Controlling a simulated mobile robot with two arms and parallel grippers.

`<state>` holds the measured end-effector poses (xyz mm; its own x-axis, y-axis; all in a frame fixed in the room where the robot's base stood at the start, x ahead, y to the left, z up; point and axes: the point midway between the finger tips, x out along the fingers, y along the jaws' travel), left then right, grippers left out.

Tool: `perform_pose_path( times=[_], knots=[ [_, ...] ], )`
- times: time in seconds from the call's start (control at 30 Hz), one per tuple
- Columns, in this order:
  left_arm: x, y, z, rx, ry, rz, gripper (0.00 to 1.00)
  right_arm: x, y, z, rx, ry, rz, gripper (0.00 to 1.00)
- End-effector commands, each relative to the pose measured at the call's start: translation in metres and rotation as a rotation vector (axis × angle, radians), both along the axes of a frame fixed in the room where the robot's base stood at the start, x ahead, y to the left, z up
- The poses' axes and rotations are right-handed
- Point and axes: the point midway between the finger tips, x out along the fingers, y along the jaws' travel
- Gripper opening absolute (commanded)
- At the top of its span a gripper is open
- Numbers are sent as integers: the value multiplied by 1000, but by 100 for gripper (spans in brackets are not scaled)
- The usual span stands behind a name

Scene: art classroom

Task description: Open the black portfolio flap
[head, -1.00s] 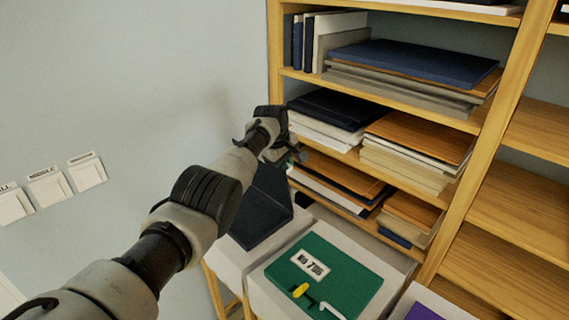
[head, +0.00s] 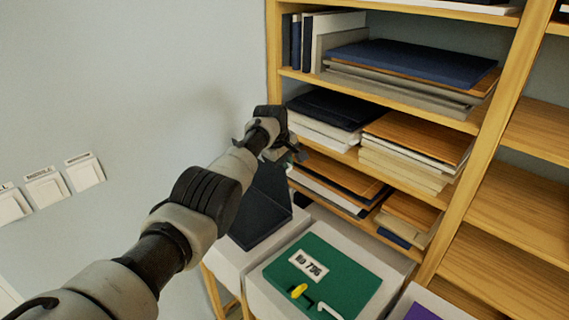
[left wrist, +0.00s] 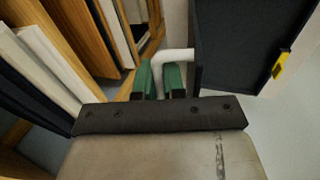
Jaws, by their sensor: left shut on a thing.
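The black portfolio (head: 262,215) lies on a white-topped stand against the wall in the head view, partly behind my left arm. Its black flap (head: 270,182) looks raised at an angle. In the left wrist view a dark panel of it (left wrist: 245,45) stands at the right, with a yellow tab (left wrist: 281,64) at its edge. My left gripper (left wrist: 159,78), with green fingertips, is shut on a white handle (left wrist: 178,56) that reaches to this panel. In the head view my left gripper (head: 292,156) is small and partly hidden by its wrist. My right gripper is not in view.
A green portfolio (head: 345,270) with a white label, yellow tab and white handle lies on the neighbouring stand. A purple one (head: 424,312) is at the bottom edge. A wooden shelf (head: 455,215) with stacked boards stands close behind my left gripper.

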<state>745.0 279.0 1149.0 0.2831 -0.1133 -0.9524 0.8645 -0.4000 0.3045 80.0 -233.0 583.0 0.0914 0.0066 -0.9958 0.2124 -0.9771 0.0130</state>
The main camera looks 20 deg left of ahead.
Motion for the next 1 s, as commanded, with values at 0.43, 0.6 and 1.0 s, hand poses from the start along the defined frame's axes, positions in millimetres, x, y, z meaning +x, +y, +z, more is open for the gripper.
perform_pose_path(
  times=[0.43, 0.6, 1.0],
  knots=[
    [-2, -1, -5, 0, 11, 0, 0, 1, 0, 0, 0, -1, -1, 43],
    [-2, -1, -5, -1, 10, 0, 19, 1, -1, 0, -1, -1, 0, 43],
    [-2, 1, 7, -1, 3, -1, 19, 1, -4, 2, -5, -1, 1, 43]
  ],
)
